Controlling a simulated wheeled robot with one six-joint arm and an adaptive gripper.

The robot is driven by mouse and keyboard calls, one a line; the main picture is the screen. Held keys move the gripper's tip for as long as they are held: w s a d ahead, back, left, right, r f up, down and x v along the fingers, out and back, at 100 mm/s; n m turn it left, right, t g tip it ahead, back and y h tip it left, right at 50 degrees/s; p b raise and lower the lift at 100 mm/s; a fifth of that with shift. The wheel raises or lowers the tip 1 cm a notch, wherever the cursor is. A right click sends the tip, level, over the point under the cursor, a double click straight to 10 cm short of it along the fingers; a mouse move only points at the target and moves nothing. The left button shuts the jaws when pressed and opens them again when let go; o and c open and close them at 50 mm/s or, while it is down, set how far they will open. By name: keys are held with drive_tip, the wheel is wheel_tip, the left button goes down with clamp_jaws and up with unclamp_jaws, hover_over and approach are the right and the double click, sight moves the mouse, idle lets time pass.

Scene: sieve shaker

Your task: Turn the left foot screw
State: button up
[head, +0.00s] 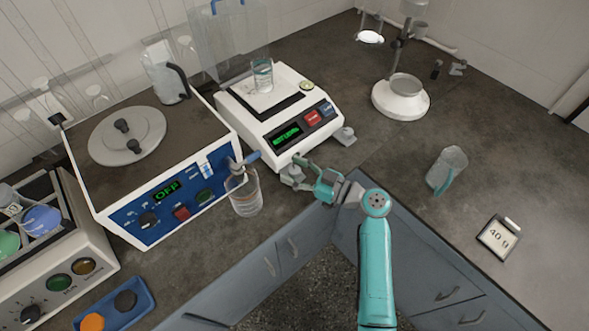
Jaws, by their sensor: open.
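The white balance (284,152) stands on the dark bench, with a lit green display and a glass beaker (263,76) on its pan. Its left foot screw (290,175) is a small grey part at the front left corner, partly hidden by my gripper. The right foot screw (346,136) shows clear at the front right corner. My gripper (306,175) is open, its fingers low beside the left foot screw. I cannot tell whether they touch it or reach around it.
A blue-and-white water bath (150,200) reading OFF stands left, its tap above a glass beaker (245,193) close to my gripper. A clear jug (447,170) and a card marked 40 g (498,238) lie right. The bench's front edge (345,190) runs under my arm.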

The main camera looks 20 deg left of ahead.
drive_tip(key=v, duration=1.2)
drive_tip(key=s+d+f+m+t+h, duration=0.3)
drive_tip(key=s+f+m+h, duration=0.2)
drive_tip(key=s+f, duration=0.25)
drive_tip(key=s+d+f+m+t+h, duration=0.35)
drive_tip(key=s+f+m, duration=0.2)
drive_tip(key=f, duration=0.35)
drive_tip(key=s+d+m+h, duration=0.3)
drive_tip(key=s+d+h, duration=0.1)
drive_tip(key=s, duration=0.4)
drive_tip(key=s+d+r+m+t+h, duration=0.1)
drive_tip(key=s+d+r+h, duration=0.15)
drive_tip(key=s, duration=0.35)
drive_tip(key=s+d+r+m+t+h, duration=0.1)
drive_tip(key=s+d+r+h, duration=0.1)
drive_tip(key=s+d+r, duration=0.3)
drive_tip(key=s+r+t, duration=0.2)
drive_tip(key=s+r, duration=0.5)
drive_tip(key=r, duration=0.5)
drive_tip(key=shift+s+d+r+h, duration=0.25)
drive_tip(key=shift+d+r+h, duration=0.05)
drive_tip(key=shift+d, duration=0.15)
